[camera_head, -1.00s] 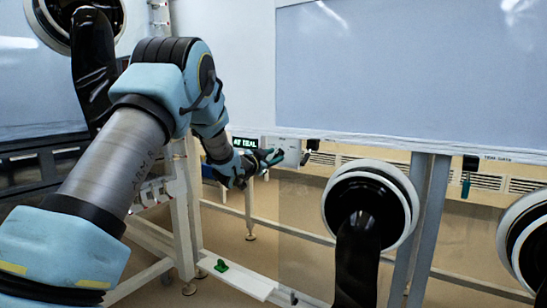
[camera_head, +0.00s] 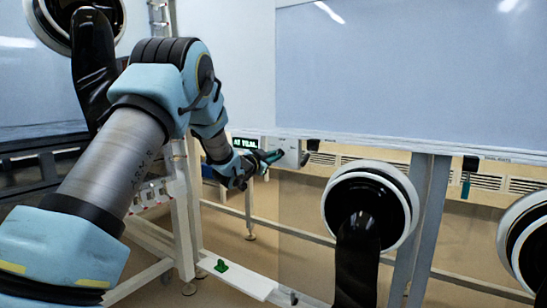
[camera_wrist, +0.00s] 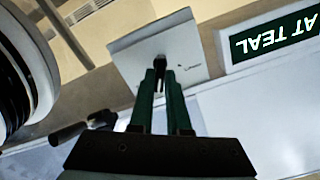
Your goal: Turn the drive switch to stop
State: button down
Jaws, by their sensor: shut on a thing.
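The drive switch (camera_wrist: 160,57) is a small dark handle on a pale square plate (camera_wrist: 184,45) in the wrist view. Small print on the plate is too small to read. My gripper (camera_wrist: 162,76) has two dark green fingers, shut on the switch handle, which is mostly hidden between them. In the head view my gripper (camera_head: 269,157) reaches to a small pale box (camera_head: 291,148) under the big window's lower left corner. The switch itself is too small there to tell which way it points.
A round white glove port with a black glove (camera_head: 368,205) stands right of my gripper. A dark lever-like part (camera_wrist: 82,128) is near my fingers. Frame posts stand around.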

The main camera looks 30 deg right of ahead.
jog(key=shift+n+p, duration=1.25)
jog(key=shift+n, duration=1.45)
jog(key=c, duration=0.9)
grip_release()
jog(key=shift+a, duration=0.1)
jog(key=v, duration=1)
jog(key=shift+s+a, duration=0.15)
jog(key=shift+a, duration=0.15)
